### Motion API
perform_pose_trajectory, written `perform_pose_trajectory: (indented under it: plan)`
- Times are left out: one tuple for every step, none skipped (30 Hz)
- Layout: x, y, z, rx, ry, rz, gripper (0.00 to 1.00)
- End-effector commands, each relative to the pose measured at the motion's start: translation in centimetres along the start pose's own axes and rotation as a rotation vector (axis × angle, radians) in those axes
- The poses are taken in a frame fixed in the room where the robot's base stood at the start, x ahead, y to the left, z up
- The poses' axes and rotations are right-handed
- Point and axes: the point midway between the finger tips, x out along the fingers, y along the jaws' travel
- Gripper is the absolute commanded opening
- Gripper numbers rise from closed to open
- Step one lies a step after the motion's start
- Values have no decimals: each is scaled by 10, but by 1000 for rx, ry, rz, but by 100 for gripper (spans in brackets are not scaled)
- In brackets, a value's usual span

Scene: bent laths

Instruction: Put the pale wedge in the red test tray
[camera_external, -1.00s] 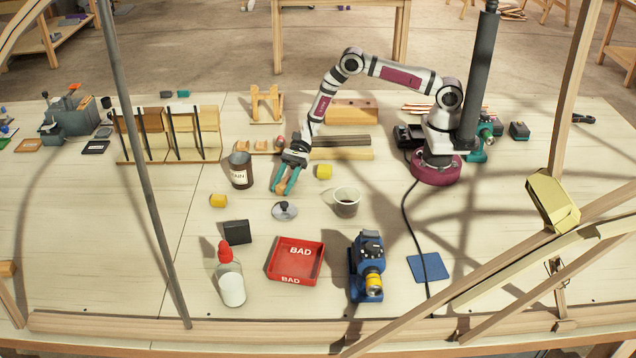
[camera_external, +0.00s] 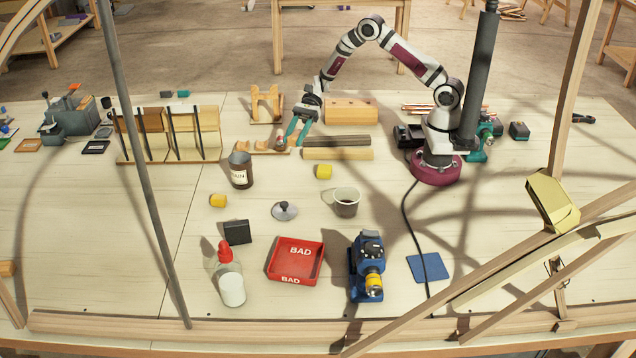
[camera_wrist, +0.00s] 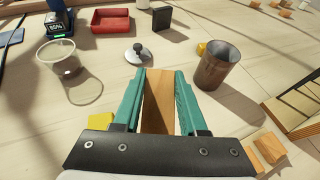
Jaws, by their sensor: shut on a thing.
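My gripper (camera_external: 295,132) is shut on a tan wooden piece, the pale wedge (camera_wrist: 158,102), which lies lengthwise between the teal fingers in the wrist view. In the outside view it is mostly hidden by the fingers. My gripper is raised above the table near the back row of wooden parts. The red test tray (camera_external: 310,251), marked BAD, lies at the front middle of the table, well away from my gripper. It also shows at the top left of the wrist view (camera_wrist: 111,29), and its inside looks empty.
A brown can (camera_external: 241,172), a clear cup (camera_external: 346,203), a metal-knobbed disc (camera_external: 285,211) and yellow pieces (camera_external: 324,171) stand between my gripper and the tray. A black block (camera_external: 236,232), a red-capped bottle (camera_external: 230,280) and a blue device (camera_external: 366,268) flank the tray.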

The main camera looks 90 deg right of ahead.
Motion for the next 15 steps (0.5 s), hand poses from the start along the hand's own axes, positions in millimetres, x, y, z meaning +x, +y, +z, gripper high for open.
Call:
perform_pose_trajectory:
  plan:
    - [-4,0,0,0,1,-1,0]
    - [-5,0,0,0,1,0,0]
    - [-5,0,1,0,0,0,0]
    - [-4,0,2,0,0,1,0]
    - [-2,0,3,-2,1,2,0]
    - [4,0,7,-5,0,4,0]
    - [11,1,10,-8,0,5,0]
    - [18,1,15,-12,1,6,0]
    - [31,3,23,-18,1,8,0]
    - [41,4,29,-23,2,9,0]
    - [53,6,36,-25,1,10,0]
    - [71,10,47,-30,0,12,0]
    - [84,14,55,-34,1,13,0]
    - [97,18,63,-36,0,14,0]
    - [116,25,74,-39,0,16,0]
